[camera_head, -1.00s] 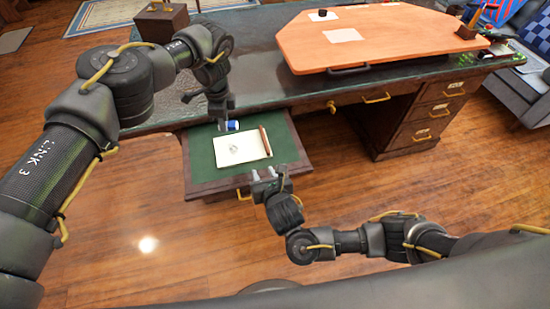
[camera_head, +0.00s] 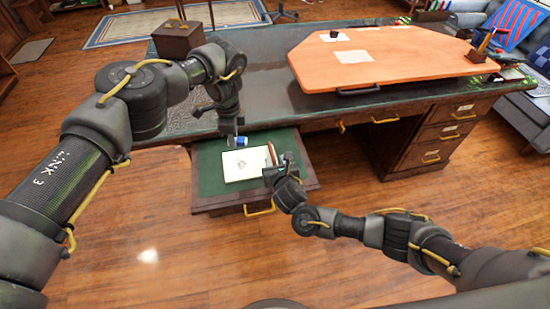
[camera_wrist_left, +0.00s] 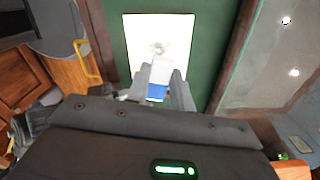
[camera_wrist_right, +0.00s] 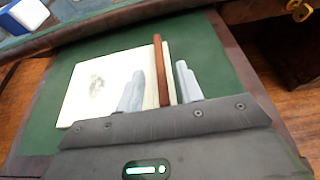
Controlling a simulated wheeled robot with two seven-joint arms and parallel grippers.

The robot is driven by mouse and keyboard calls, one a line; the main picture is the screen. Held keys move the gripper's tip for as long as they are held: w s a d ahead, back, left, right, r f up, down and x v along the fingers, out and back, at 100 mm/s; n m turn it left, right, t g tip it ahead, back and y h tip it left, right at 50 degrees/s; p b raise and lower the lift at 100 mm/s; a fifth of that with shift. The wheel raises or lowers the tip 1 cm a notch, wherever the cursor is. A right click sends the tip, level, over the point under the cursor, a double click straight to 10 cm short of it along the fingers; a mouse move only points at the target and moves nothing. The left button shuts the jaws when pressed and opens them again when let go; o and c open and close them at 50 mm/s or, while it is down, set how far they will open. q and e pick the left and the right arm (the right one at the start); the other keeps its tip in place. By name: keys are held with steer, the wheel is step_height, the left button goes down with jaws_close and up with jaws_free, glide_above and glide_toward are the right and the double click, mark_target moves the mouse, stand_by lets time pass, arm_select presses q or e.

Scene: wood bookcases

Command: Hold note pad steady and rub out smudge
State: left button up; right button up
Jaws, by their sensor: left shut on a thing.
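The cream note pad (camera_head: 236,172) lies on the green top of the pulled-out leaf. A grey smudge (camera_wrist_left: 158,47) marks its page; the right wrist view also shows the smudge (camera_wrist_right: 97,87). My left gripper (camera_wrist_left: 161,76) is shut on a white and blue eraser (camera_wrist_left: 161,70), at the pad's far edge in the head view. Whether the eraser touches the paper I cannot tell. My right gripper (camera_wrist_right: 160,83) is open at the pad's right side. A brown stick (camera_wrist_right: 158,60) along that edge shows between its fingers, which appear apart from it.
The dark desk (camera_head: 275,103) stands behind the leaf, with an orange board (camera_head: 400,65) on top and drawers (camera_head: 445,130) at the right. A wooden box (camera_head: 178,40) sits at the back left. Green surface around the pad is clear.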

mark_target(273, 157)
steer(key=shift+x, duration=1.75)
steer(key=shift+c, duration=0.3)
jaws_close()
